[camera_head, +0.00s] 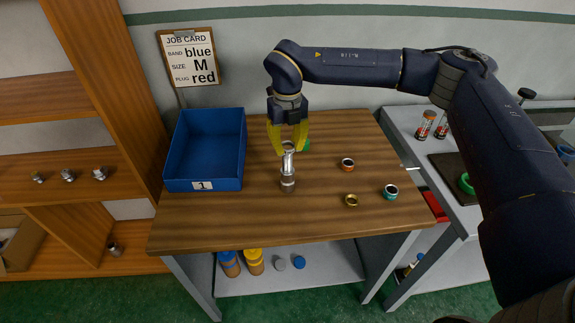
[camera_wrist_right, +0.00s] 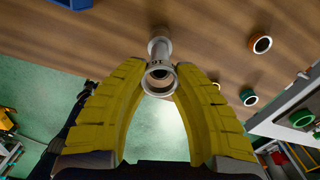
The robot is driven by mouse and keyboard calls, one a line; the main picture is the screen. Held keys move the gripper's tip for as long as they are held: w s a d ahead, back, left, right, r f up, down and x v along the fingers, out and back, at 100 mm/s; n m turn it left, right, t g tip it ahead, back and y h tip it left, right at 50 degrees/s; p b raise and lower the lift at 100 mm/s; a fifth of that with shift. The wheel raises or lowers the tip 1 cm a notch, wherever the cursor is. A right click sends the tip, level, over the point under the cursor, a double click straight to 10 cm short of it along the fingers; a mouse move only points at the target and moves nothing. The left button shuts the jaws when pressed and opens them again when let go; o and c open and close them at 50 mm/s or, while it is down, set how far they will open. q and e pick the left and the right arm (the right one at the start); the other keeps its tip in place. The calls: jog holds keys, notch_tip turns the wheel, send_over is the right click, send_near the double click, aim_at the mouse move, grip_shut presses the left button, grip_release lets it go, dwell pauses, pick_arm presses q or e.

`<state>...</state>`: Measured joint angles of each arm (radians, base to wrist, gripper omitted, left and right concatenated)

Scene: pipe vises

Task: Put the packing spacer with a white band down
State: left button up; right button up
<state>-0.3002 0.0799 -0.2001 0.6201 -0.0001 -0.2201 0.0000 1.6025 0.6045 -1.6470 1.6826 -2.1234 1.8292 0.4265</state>
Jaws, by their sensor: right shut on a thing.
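My right gripper (camera_head: 288,144), with yellow fingers, points down over the wooden bench. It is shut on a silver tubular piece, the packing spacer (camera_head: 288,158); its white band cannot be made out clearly. In the right wrist view the fingertips (camera_wrist_right: 160,82) close on both sides of the spacer's round open end (camera_wrist_right: 159,78), and the tube runs away towards the wood. My left gripper is not in view.
A blue bin (camera_head: 205,152) marked 1 stands at the bench's left. Orange (camera_head: 347,164), gold (camera_head: 351,200) and teal (camera_head: 390,191) rings lie to the right. Something green (camera_head: 306,145) shows behind the fingers. The bench's front left is clear. A job card (camera_head: 189,56) stands behind.

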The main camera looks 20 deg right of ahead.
aim_at(287, 166)
jog(key=shift+f, duration=3.95)
jog(key=shift+f, duration=0.25)
jog(key=o, duration=0.9)
jog(key=shift+r, duration=0.2)
notch_tip(287, 166, up, 12)
jog(key=shift+r, duration=0.1)
